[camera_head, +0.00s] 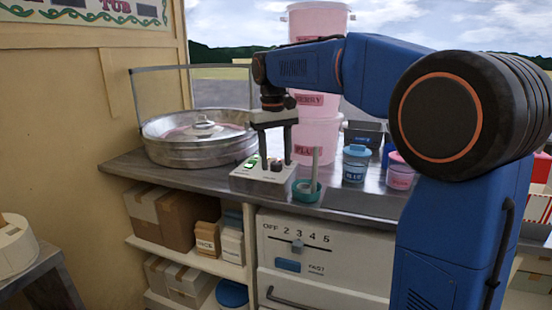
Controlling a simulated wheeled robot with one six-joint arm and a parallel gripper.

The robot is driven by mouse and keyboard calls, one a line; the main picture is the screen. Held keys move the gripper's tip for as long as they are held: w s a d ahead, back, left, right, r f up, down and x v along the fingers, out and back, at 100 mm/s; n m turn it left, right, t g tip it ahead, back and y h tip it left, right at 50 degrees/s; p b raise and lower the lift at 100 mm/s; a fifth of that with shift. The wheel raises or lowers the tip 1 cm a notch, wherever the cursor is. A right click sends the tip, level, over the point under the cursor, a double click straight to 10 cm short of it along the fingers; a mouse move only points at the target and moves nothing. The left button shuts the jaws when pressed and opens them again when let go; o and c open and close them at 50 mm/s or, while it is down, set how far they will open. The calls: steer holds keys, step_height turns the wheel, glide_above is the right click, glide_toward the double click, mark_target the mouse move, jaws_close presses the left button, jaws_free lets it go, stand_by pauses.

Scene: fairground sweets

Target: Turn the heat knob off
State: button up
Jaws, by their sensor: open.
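A small white control box (262,182) sits on the counter, beside the round metal pan. Its top has a green switch (252,161) and dark knob-like parts (276,167); I cannot read labels there or tell which is the heat knob or how it is set. My gripper (275,158) points down over the box with its two fingers apart, around or just above a dark knob. I cannot tell if the fingers touch it. A white unit below has a slider (297,246) on a scale that starts at OFF.
The metal pan (190,155) is left of the box. A teal cup (306,192) holding a stick stands close on the right. Pink tubs (318,140), a blue-lidded jar (356,165) and a pink jar (400,175) are behind and right. Shelves below hold boxes.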

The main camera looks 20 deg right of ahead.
steer(key=c, duration=1)
steer(key=shift+c, duration=0.2)
steer(key=shift+n, duration=0.3)
steer(key=n, duration=1.1)
steer(key=shift+d+t, duration=0.15)
steer(key=shift+t, duration=0.15)
steer(key=shift+n, duration=0.3)
steer(key=o, duration=1)
